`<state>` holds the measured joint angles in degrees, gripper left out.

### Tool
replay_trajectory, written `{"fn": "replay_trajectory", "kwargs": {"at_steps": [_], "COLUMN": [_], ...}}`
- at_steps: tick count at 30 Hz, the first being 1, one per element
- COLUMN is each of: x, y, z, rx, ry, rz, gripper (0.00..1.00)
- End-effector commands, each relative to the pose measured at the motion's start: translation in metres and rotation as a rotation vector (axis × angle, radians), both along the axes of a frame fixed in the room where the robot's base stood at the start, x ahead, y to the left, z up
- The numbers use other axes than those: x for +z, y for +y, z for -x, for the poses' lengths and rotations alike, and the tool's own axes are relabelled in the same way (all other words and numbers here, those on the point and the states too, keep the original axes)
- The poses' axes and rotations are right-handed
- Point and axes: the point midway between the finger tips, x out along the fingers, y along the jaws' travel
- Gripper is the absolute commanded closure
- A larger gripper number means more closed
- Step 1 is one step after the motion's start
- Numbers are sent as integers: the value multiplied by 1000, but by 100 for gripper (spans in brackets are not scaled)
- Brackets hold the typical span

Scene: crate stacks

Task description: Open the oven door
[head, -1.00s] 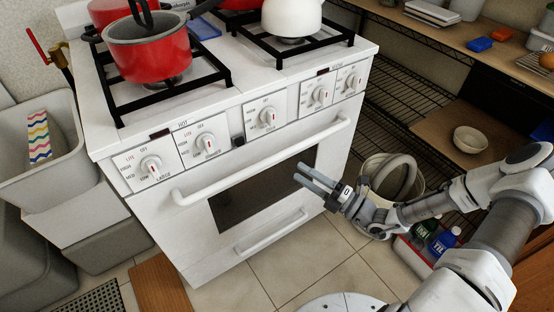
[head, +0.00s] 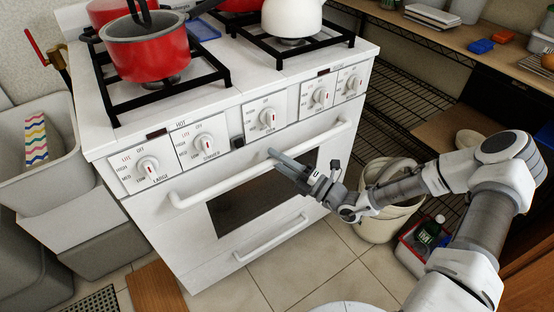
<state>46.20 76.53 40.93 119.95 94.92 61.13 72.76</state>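The white oven door (head: 185,232) is on the front of the stove below a row of knobs. It looks shut, and its dark window (head: 240,203) is partly behind my arm. A long white bar handle (head: 225,180) runs across the top of the door. My gripper (head: 272,158) is in front of the door's upper middle, its fingers pointing left and up at the handle bar. The fingertips overlap the handle in the picture; I cannot tell whether they touch it. The gap between the fingers is hard to make out.
A red pot (head: 150,52) and a white kettle (head: 291,15) stand on the burners. A lower drawer handle (head: 270,238) is below the door. A white bucket (head: 385,215) and a red crate (head: 415,250) stand at right, grey bins (head: 35,165) at left.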

Motion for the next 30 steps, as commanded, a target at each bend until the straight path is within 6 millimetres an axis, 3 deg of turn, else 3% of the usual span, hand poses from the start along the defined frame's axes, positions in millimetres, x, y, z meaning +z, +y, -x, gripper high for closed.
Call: {"fn": "replay_trajectory", "kwargs": {"at_steps": [1,6,30], "x": [0,0,0], "y": [0,0,-1], "z": [0,0,0], "rx": [0,0,-1], "ry": [0,0,0], "rz": [0,0,0], "gripper": [74,100,100]}}
